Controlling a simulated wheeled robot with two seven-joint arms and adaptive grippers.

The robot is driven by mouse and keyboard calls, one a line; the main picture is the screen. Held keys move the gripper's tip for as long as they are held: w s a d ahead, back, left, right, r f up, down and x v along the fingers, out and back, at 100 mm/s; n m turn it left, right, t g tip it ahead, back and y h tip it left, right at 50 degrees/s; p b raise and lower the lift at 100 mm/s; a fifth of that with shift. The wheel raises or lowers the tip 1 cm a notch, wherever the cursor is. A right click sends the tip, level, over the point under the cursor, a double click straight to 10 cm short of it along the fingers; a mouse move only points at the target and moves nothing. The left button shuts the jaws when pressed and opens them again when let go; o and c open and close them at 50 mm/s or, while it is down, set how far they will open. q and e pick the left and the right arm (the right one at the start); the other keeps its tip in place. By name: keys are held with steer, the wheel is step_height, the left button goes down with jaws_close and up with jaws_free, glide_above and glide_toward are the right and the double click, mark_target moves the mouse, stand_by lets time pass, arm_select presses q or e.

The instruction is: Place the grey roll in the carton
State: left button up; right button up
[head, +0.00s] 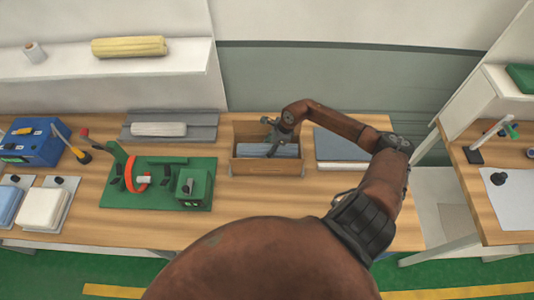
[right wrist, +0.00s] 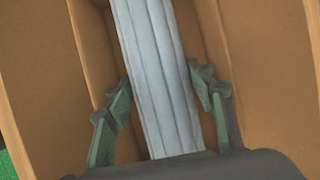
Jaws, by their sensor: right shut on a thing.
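The carton (head: 268,167) is an open brown box on the wooden bench, near the middle of the head view. A ribbed blue-grey roll (head: 284,150) lies low inside it, and it also shows in the right wrist view (right wrist: 150,60) between the brown carton walls (right wrist: 270,70). My right gripper (right wrist: 162,105) reaches down into the carton and is shut on this roll, one finger on each side. In the head view the gripper (head: 274,148) covers part of the roll. My left gripper is not in view.
A paler roll (head: 158,129) lies on a grey tray (head: 205,127) left of the carton. A green fixture board (head: 125,198) stands in front of it. A flat grey-blue pad (head: 335,146) lies right of the carton. A yellow roll (head: 128,47) lies on the shelf.

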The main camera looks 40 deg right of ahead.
steer(key=shift+f, duration=1.9)
steer(key=o, duration=1)
steer(key=shift+f, duration=0.1)
steer(key=shift+c, duration=0.2)
steer(key=o, duration=0.5)
steer(key=shift+c, duration=0.2)
